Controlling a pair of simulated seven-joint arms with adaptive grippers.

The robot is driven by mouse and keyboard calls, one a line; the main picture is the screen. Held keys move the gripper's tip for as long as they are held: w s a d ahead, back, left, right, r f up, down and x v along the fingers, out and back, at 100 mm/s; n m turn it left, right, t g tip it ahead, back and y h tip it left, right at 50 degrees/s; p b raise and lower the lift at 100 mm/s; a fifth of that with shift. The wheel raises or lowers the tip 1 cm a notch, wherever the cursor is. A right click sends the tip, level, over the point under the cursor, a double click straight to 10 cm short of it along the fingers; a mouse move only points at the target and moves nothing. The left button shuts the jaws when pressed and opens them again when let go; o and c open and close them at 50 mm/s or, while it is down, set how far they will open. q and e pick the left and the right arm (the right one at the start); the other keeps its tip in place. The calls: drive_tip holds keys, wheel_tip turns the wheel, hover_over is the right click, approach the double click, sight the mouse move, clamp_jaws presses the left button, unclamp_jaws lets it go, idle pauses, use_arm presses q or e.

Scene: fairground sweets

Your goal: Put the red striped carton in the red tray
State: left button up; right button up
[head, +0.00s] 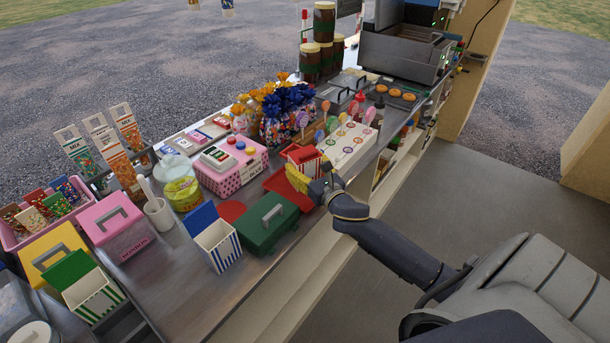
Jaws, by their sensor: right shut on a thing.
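The red striped carton (302,155) is at the middle of the counter, its lower part hidden. My right gripper (314,177) comes in from the right and is shut on it. A yellow ribbed shape shows just below the carton by the gripper; I cannot tell what it belongs to. The red tray (275,183) lies at the left of the gripper, partly covered by that shape and by the green box. Whether the carton touches the tray is unclear. My left gripper is not in view.
The green box (268,224) with a handle stands just in front of the tray. A blue striped carton (217,246) and a green striped carton (92,295) stand further left. A pink box (232,170) and a white lollipop stand (348,148) flank the carton.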

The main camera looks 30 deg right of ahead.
sight(305, 175)
drive_tip(key=shift+f, duration=2.05)
drive_tip(key=shift+f, duration=0.15)
drive_tip(key=o, duration=1.1)
drive_tip(key=shift+s+a, duration=0.1)
drive_tip(key=shift+s, duration=1.95)
